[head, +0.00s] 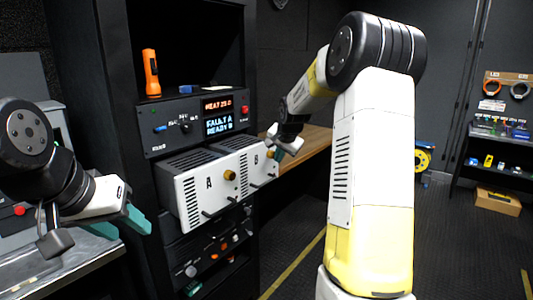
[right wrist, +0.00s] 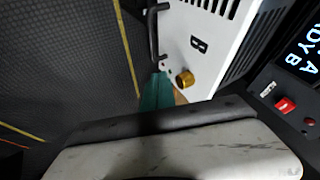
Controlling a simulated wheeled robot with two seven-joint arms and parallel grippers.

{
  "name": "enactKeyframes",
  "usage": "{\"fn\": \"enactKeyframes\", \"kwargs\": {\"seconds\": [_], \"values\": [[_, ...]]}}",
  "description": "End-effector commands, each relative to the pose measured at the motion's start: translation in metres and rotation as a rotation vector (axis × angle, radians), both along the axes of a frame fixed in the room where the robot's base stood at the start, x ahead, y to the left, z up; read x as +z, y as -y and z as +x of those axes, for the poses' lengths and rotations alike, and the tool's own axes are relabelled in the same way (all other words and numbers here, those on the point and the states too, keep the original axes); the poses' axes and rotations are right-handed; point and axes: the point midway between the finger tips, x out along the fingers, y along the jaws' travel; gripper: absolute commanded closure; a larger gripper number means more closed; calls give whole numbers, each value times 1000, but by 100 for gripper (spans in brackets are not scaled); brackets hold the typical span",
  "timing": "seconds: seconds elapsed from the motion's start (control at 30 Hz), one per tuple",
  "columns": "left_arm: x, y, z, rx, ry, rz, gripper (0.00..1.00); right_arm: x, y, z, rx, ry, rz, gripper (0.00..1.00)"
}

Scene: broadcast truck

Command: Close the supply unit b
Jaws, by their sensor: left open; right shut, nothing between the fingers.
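Supply unit B (head: 262,166) has a white front panel marked B, a brass knob and a black handle. It stands out from the rack in the head view, its vented top showing. In the right wrist view its front panel (right wrist: 215,25) fills the upper middle. My right gripper (head: 284,146) is shut and empty at the upper right of this panel. Its teal fingertips (right wrist: 157,90) are near the panel edge and brass knob (right wrist: 185,78); I cannot tell if they touch. My left gripper (head: 135,222) is open and empty, left of the rack.
Supply unit A (head: 205,193) stands out beside unit B. Above them is a control panel (head: 198,121) reading FAULT A, READY B, with an orange flashlight (head: 151,73) on top. A wooden desk (head: 308,146) is right of the rack. Dark floor (head: 300,230) lies in front.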

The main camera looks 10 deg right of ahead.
Motion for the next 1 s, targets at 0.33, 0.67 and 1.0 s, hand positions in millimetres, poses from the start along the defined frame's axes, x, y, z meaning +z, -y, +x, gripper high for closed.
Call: {"fn": "enactKeyframes", "kwargs": {"seconds": [0.33, 0.67, 1.0], "values": [[0, 0, 0, 0, 0, 0, 54, -42, -11, 45, 4, 1, -1, 100], [0, 0, 0, 0, 0, 0, 54, -41, -25, 62, 2, -1, -1, 100], [0, 0, 0, 0, 0, 0, 54, -41, -26, 63, 2, -1, -1, 100]]}}
